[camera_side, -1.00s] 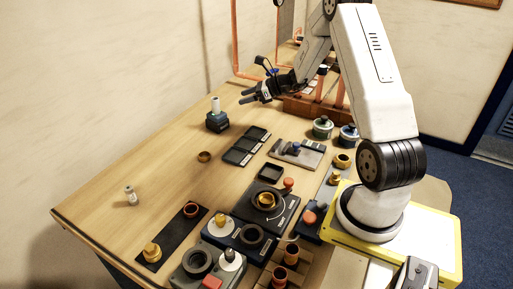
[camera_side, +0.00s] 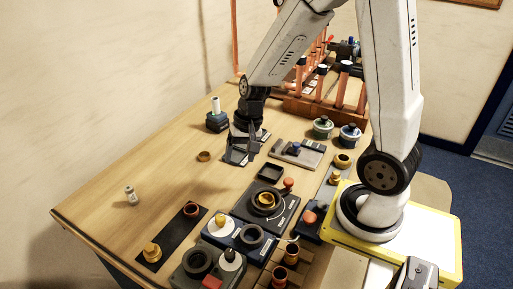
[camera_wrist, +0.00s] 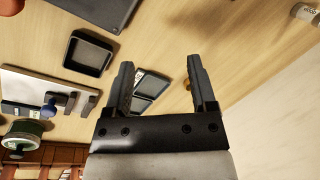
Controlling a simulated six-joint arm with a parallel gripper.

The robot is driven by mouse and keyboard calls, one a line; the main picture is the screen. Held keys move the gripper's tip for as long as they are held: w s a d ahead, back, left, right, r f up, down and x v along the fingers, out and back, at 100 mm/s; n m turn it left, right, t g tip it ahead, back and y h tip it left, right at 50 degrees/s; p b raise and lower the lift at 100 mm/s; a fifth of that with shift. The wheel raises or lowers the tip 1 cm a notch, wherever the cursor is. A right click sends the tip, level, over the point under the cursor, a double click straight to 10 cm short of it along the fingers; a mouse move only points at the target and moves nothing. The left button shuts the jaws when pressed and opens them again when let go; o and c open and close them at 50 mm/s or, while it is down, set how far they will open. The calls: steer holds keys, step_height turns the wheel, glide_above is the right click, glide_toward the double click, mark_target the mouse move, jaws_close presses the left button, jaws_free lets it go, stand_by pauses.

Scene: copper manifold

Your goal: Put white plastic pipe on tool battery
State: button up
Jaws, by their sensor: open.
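A white plastic pipe (camera_side: 216,104) stands upright on the dark tool battery (camera_side: 217,122) at the back left of the table in the side view. Neither can be made out in the wrist view. My gripper (camera_side: 244,154) points down, to the right of the battery and nearer the side camera, over the flat dark trays. It stands clear of the pipe. In the wrist view my gripper (camera_wrist: 160,66) is open, with nothing between its fingers; the trays (camera_wrist: 148,88) show below and beyond them.
A small white labelled cylinder (camera_side: 131,196) stands alone at left. A brass ring (camera_side: 204,156) lies near the middle. A square black tray (camera_side: 270,173), a grey plate (camera_side: 297,153) and several fixtures fill the right and front. Copper pipes (camera_side: 341,85) rise from a rack behind. The left table is mostly clear.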

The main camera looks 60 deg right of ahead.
steer(key=shift+s+a+r+n+t+h, duration=0.3)
steer(key=shift+s+a+n, duration=0.4)
steer(key=shift+n, duration=0.8)
steer(key=shift+s+a+r+n+t+h, duration=0.1)
steer(key=shift+s+a+n+h, duration=0.5)
steer(key=shift+n, duration=0.9)
steer(key=shift+s+a+r+n+t+h, duration=0.15)
steer(key=shift+s+a+n, duration=0.55)
steer(key=shift+n, duration=0.8)
steer(key=shift+d, duration=0.1)
